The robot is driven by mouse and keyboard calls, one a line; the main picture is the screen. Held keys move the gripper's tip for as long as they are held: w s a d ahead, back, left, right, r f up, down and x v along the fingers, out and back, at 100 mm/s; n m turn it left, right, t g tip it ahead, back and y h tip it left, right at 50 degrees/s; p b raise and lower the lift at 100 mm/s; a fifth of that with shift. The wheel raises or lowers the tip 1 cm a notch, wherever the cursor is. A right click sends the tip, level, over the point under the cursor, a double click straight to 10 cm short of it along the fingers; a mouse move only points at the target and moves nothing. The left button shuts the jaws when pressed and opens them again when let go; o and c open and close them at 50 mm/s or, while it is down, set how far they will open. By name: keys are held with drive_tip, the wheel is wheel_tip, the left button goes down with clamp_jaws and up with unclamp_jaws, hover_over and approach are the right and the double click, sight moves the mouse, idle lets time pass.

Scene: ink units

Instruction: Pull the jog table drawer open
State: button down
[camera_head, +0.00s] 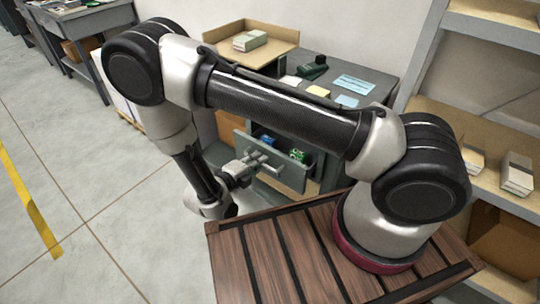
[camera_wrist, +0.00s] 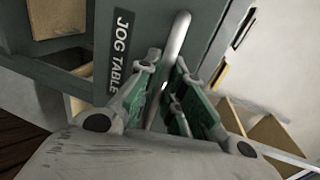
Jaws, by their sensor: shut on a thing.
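The jog table drawer (camera_head: 292,177) stands partly out of the grey bench in the head view, with its inside showing. Its front also shows in the wrist view (camera_wrist: 147,35), beside the "JOG TABLE" label (camera_wrist: 119,50). My gripper (camera_head: 262,163) is at the drawer front. In the wrist view my gripper (camera_wrist: 168,88) is shut on the pale bar handle (camera_wrist: 179,38), with a finger on each side of it. The lower part of the handle is partly hidden between the fingers.
A blue item (camera_head: 268,141) and a green item (camera_head: 298,155) lie in the drawer. The bench top (camera_head: 318,64) holds papers and a dark green device. My wooden-slatted base is close at the front; shelving (camera_head: 485,112) stands right. Open floor (camera_head: 90,180) lies left.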

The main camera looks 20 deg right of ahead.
drive_tip(key=f+v, duration=0.1)
drive_tip(key=v, duration=0.7)
drive_tip(key=f+v, duration=0.2)
drive_tip(key=v, duration=0.7)
drive_tip(key=shift+s+a+f, duration=0.3)
drive_tip(key=shift+a, duration=0.15)
drive_tip(key=c, duration=1.5)
unclamp_jaws()
drive_tip(key=v, duration=1.2)
